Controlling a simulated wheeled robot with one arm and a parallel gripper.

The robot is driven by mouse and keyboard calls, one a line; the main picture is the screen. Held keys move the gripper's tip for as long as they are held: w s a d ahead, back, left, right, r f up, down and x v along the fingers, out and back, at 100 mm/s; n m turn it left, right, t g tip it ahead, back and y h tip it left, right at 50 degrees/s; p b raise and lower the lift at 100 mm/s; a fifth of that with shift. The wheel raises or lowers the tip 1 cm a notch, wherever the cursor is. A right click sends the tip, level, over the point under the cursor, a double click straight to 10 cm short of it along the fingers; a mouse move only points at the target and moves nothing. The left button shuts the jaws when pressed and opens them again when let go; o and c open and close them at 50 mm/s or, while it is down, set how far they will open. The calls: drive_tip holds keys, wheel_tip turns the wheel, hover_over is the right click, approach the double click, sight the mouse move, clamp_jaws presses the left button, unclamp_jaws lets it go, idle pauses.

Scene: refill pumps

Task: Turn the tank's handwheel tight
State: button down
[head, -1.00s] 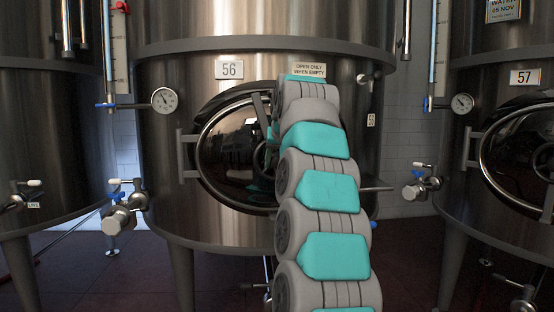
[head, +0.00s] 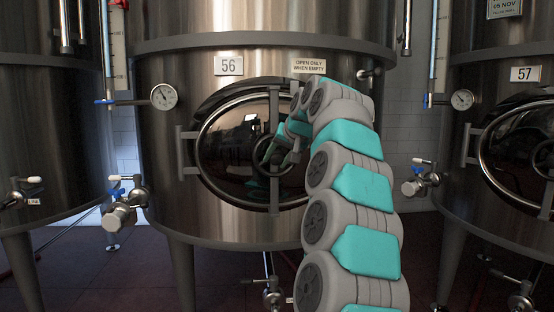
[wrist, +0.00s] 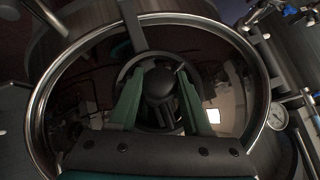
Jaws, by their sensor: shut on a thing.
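The handwheel (head: 256,153) is a dark ring with a central hub, mounted on a crossbar over the oval, glossy hatch door (head: 222,150) of tank 56 (head: 190,100). In the wrist view the handwheel (wrist: 160,83) is seen face on, with its hub between my green fingers. My gripper (wrist: 162,76) is shut on the handwheel, one finger on each side of the hub. In the head view my gripper (head: 274,154) reaches the wheel from the right, and my arm hides part of the hatch's right side. The exact finger contacts are dark.
A round gauge (head: 164,97) and a valve with a blue lever (head: 120,205) stick out on the tank's left. A label (head: 309,66) reads "open only when empty". Tank 57 (head: 500,100) stands to the right, another tank to the left. Tiled floor lies below.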

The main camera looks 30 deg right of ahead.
drive_tip(key=shift+c, duration=1.7)
unclamp_jaws()
drive_tip(key=v, duration=0.8)
drive_tip(key=shift+w, duration=0.1)
